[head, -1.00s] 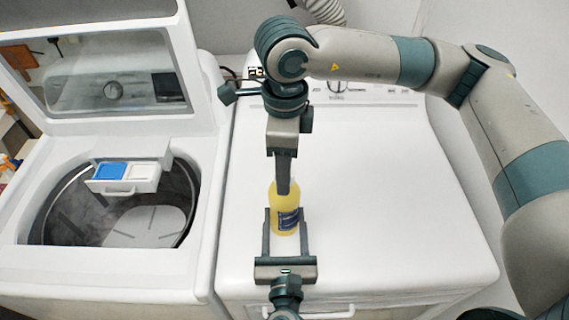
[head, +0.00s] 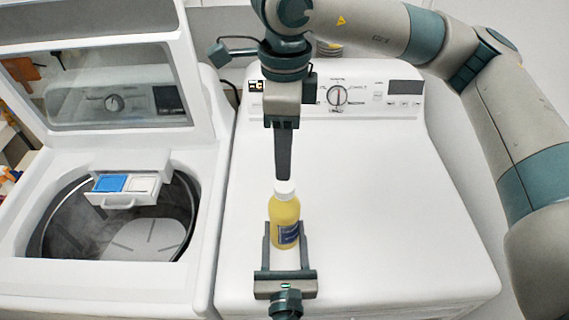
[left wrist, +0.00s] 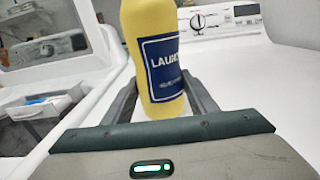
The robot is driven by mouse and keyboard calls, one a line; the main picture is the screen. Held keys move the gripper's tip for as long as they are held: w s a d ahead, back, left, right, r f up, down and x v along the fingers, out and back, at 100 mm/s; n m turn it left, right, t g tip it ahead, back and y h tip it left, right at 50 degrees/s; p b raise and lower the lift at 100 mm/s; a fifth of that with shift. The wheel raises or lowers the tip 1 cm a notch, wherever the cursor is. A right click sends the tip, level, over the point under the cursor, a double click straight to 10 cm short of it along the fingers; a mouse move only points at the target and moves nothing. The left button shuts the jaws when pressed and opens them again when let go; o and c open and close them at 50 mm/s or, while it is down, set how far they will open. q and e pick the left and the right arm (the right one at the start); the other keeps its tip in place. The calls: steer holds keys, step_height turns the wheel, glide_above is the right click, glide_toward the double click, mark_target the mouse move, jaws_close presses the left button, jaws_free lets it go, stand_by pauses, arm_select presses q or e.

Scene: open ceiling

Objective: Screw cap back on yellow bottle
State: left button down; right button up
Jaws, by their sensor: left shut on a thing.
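The yellow bottle (head: 285,212) with a blue label stands upright on the white dryer top. My left gripper (head: 285,230) comes from the near side, shut on the bottle's lower body, one finger on each side. The left wrist view also shows the bottle (left wrist: 152,55) between the fingers, its top cut off. A white cap (head: 285,189) sits on the bottle's mouth; how tightly it is screwed cannot be told. My right gripper (head: 283,177) points down just above the cap, seemingly clear of it. Its fingers line up edge-on, so their gap is hidden.
The dryer top (head: 390,200) is clear around the bottle. Its control panel (head: 380,98) stands at the back. At left is an open washer (head: 110,275) with its lid raised and a blue-and-white dispenser drawer (head: 125,186).

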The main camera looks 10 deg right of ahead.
steer(key=shift+r, duration=1.75)
arm_select(q)
steer(key=c, duration=0.7)
jaws_free()
steer(key=shift+o, duration=0.2)
steer(key=shift+s+a+f+b, duration=0.15)
steer(key=shift+s+b, duration=0.15)
steer(key=shift+s, duration=0.35)
steer(key=b+v, duration=0.2)
steer(key=v, duration=0.3)
steer(key=shift+s, duration=0.55)
arm_select(e)
steer(key=shift+f, duration=1.4)
